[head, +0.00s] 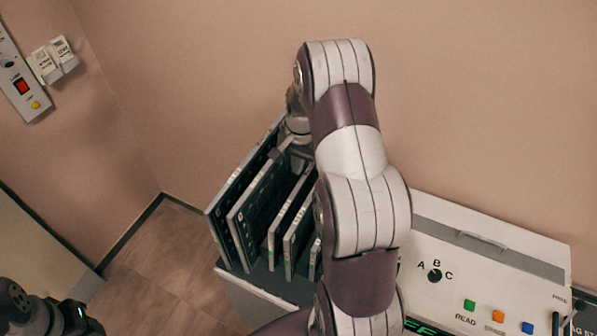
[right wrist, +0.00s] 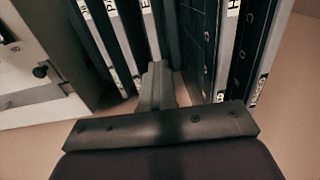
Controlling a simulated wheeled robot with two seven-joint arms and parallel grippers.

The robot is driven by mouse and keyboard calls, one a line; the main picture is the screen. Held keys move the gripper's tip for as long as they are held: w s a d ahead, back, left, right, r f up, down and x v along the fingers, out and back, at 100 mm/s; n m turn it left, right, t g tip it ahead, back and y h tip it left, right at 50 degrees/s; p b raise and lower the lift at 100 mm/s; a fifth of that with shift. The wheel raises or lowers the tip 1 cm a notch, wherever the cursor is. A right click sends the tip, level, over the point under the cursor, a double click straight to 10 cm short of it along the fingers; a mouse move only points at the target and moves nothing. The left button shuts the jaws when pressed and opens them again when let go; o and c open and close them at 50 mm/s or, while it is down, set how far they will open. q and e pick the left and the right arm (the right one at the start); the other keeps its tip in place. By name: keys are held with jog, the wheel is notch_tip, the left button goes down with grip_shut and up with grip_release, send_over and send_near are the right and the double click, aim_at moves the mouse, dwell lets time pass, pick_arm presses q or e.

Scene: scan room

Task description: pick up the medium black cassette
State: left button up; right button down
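Several dark cassettes with pale edges stand upright in a rack. Two large ones, the outer (head: 235,180) and inner (head: 262,195), are at the left. Two medium-sized ones, (head: 288,222) and (head: 302,232), stand to their right. A smaller one (head: 315,260) is partly hidden by my right arm. I cannot tell which medium one is the black one. My right gripper (head: 285,150) is over the rack, near the cassettes' upper edges. In the right wrist view its fingers (right wrist: 157,88) are close together among the cassettes; a grasp is not clear. My left gripper (head: 80,318) is at the lower left, away from the rack.
The rack (head: 262,297) stands beside a white console (head: 480,265) with a dial and coloured buttons. My right arm hides part of both. A wall panel (head: 20,80) hangs at the upper left. Floor (head: 165,255) is clear left of the rack.

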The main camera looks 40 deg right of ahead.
jog(key=shift+s+a+f+b, duration=0.15)
jog(key=shift+s+a+b, duration=0.2)
jog(key=shift+a, duration=0.2)
jog(key=s+a+b, duration=0.5)
jog(key=s+a, duration=0.6)
jog(key=a, duration=0.3)
jog(key=shift+s+b, duration=0.15)
jog(key=shift+b, duration=0.2)
jog(key=shift+a, duration=0.1)
jog(key=shift+c, duration=1.9)
grip_release()
jog(key=shift+r, duration=0.2)
